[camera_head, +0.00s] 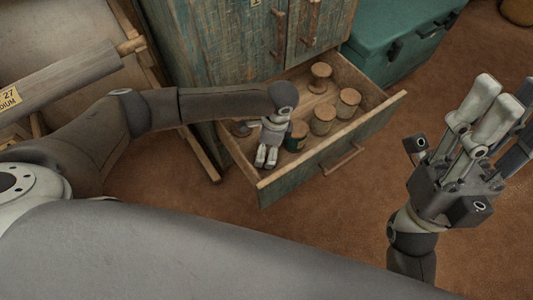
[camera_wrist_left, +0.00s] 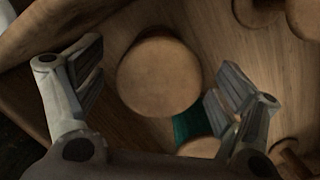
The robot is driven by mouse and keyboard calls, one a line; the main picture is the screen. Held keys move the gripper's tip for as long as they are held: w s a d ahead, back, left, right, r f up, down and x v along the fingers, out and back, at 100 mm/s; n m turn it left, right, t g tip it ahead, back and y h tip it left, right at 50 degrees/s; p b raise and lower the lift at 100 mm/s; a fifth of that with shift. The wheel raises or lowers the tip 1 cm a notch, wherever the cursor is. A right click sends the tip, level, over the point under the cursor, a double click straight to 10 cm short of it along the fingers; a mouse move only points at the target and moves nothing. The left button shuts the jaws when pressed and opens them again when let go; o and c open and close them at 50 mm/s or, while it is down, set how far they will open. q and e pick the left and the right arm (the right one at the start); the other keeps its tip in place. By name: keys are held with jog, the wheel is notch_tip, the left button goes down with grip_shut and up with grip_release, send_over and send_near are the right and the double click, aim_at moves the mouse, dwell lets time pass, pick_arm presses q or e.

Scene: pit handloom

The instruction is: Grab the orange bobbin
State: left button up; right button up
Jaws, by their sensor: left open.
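No orange thread shows clearly in either view. My left gripper (camera_head: 266,157) is over the near left part of the open drawer, open and pointing down. In the left wrist view, a round wooden bobbin end (camera_wrist_left: 159,76) lies between its spread fingers (camera_wrist_left: 158,73); any thread under that end is hidden. A teal-wound bobbin (camera_head: 297,136) stands just right of the gripper; its teal side (camera_wrist_left: 192,122) shows beside the right finger in the wrist view. My right gripper (camera_head: 497,105) is raised at the far right, away from the drawer, its finger gap unclear.
The wooden drawer (camera_head: 331,158) sticks out of a worn teal cabinet (camera_head: 215,50). Several tan bobbins, such as this one (camera_head: 348,103), stand in it to the right. A teal chest (camera_head: 392,40) stands behind. The brown floor in front is clear.

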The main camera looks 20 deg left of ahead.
pick_arm(q)
jog(key=shift+c, duration=0.5)
jog(key=c, duration=1.1)
